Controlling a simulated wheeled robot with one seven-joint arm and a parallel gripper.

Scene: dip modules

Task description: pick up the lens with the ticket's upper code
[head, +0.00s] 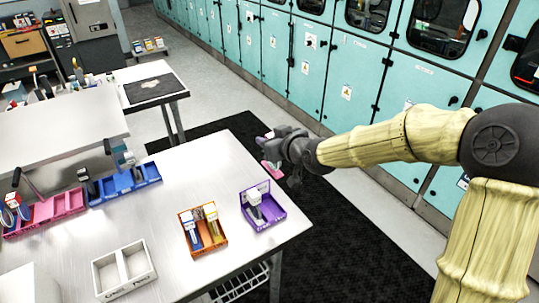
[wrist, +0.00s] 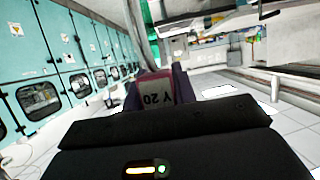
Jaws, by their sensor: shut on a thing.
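My gripper (head: 279,149) is in the air past the right edge of the near table, above the dark mat. It is shut on a small pink-and-purple piece (head: 271,168), probably a lens. In the wrist view this held piece (wrist: 157,93) shows a pale face with dark marks like "Y 20", partly behind the black gripper body. A grey-topped piece (head: 254,197) stands in the purple tray (head: 270,218). The orange tray (head: 213,247) holds a blue-and-white piece (head: 190,225) and a yellowish piece (head: 211,219). I cannot make out a ticket or its codes.
A white two-compartment box (head: 125,290) stands at the table's front. A blue rack (head: 125,184) and a pink rack (head: 45,212) with upright pieces line its left side. Teal cabinets (head: 345,85) stand along the back. The table's middle is clear.

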